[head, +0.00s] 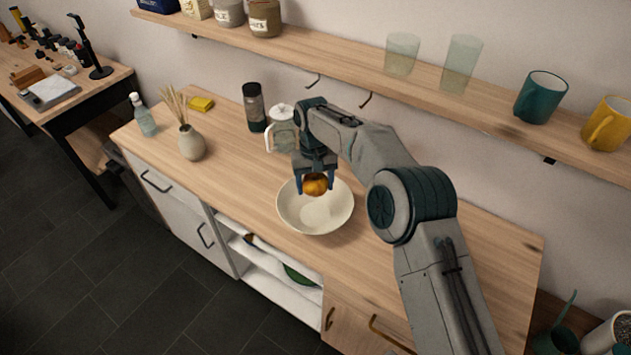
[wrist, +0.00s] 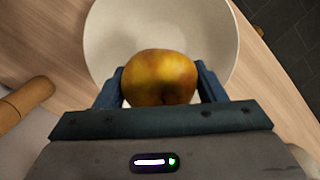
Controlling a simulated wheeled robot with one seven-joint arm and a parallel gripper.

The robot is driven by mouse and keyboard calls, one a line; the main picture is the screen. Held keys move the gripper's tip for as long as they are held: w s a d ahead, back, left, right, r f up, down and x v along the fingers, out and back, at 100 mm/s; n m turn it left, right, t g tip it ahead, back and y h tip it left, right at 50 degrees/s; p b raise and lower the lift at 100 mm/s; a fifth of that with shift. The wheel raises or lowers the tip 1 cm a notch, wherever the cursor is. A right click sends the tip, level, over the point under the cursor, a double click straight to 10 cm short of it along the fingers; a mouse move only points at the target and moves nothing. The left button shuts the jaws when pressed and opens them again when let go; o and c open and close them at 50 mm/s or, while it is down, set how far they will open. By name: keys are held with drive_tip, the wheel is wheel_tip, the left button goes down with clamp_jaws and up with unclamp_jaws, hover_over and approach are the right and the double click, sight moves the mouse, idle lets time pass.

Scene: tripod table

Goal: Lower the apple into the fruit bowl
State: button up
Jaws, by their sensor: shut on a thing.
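The apple (head: 315,185), golden with a reddish blush, is between the fingers of my gripper (head: 316,186). In the wrist view, the apple (wrist: 160,77) sits between the two blue fingertips of my gripper (wrist: 160,85), which is shut on it. The fruit bowl (head: 333,217) is wide, cream-white and shallow, and stands on the wooden counter. The bowl (wrist: 105,35) also shows behind the apple in the wrist view. The apple appears over the back left part of the bowl in the head view. Its exact height above the bowl is hard to tell. The visible bowl interior is empty.
A glass jug with a white lid (head: 283,125) and a dark grinder (head: 254,106) stand behind the bowl. A vase (head: 192,143) and a bottle (head: 144,116) are at the left. The shelf (head: 330,62) with cups runs above.

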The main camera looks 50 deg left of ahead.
drive_tip(key=b, duration=0.3)
hover_over(316, 215)
drive_tip(key=shift+a+f, duration=0.2)
drive_tip(key=shift+f, duration=2.25)
drive_tip(key=shift+f+b, duration=1.65)
drive_tip(key=shift+f, duration=1)
drive_tip(key=o, duration=1.1)
drive_tip(key=shift+o, duration=0.2)
drive_tip(key=shift+r, duration=0.1)
drive_tip(key=r, duration=0.4)
drive_tip(key=a+r, duration=0.1)
drive_tip(key=r, duration=0.4)
drive_tip(key=r+b, duration=0.1)
drive_tip(key=r, duration=0.3)
drive_tip(key=shift+w+a+r, duration=0.25)
drive_tip(key=shift+w+r, duration=0.05)
drive_tip(key=shift+w, duration=0.05)
